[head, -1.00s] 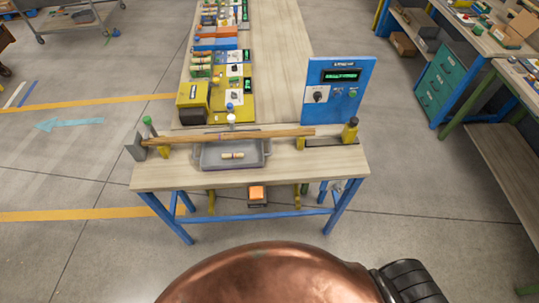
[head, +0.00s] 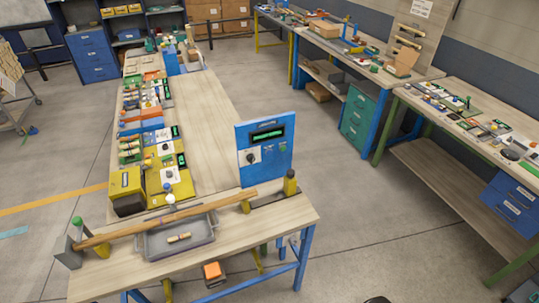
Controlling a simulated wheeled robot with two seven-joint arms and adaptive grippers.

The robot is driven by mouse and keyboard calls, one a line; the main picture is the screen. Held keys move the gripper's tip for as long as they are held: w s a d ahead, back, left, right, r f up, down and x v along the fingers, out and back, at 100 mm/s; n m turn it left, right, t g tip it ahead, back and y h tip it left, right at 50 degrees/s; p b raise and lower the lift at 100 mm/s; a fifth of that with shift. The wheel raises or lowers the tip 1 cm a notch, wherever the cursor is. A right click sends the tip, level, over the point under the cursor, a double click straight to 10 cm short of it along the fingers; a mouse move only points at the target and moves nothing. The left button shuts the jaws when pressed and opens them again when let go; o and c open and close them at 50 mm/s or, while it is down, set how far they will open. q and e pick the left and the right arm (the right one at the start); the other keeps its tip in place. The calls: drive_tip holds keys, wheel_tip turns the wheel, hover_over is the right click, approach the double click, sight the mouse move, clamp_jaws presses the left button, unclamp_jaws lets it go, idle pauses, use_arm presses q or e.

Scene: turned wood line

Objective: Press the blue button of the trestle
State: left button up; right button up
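The trestle (head: 265,222) is a wood-topped bench with blue legs at the lower left of the head view. A blue control panel (head: 266,167) stands upright on its back right corner, with a dark display showing green text, a dark selector knob (head: 253,155) and small buttons. The buttons are too small for me to tell which is blue. A small blue round-topped part (head: 167,188) shows near the yellow unit; I cannot tell if it is a button. Neither gripper is in view.
A long wooden spindle (head: 185,212) lies across the trestle above a grey tray (head: 150,247) holding a small wooden piece (head: 179,237). An orange-topped box (head: 212,271) is below. Benches with tools (head: 450,75) line the right. Floor between them is clear.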

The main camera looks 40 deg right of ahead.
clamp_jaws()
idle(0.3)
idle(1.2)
